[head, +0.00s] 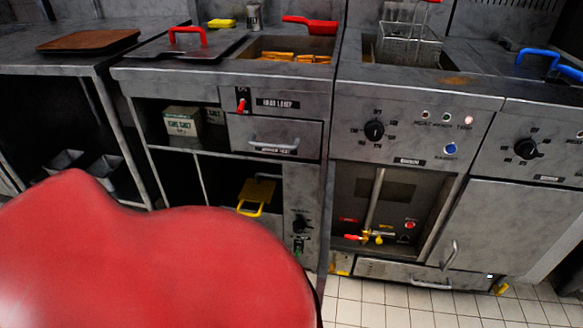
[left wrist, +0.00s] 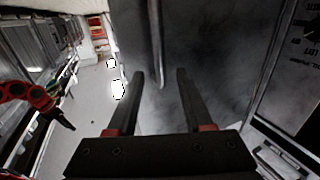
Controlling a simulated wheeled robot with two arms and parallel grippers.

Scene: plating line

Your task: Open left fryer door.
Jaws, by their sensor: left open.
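The left fryer (head: 415,135) shows its cabinet uncovered in the head view, with a pipe (head: 374,200) and valves inside. Its door seems to stand swung out at the left side, mostly hidden behind my red arm. In the left wrist view a grey door panel (left wrist: 225,60) fills the middle, with a vertical bar handle (left wrist: 156,45) near its left edge. My left gripper (left wrist: 160,74) is open; the handle's lower end shows between its fingertips, and I cannot tell whether they touch. My left gripper is hidden in the head view.
The right fryer's door (head: 520,225) is closed, its handle (head: 450,255) at its left edge. A low drawer (head: 400,275) sits under the left fryer's cabinet. A fry basket (head: 410,45) stands above. Tiled floor (head: 400,312) lies in front.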

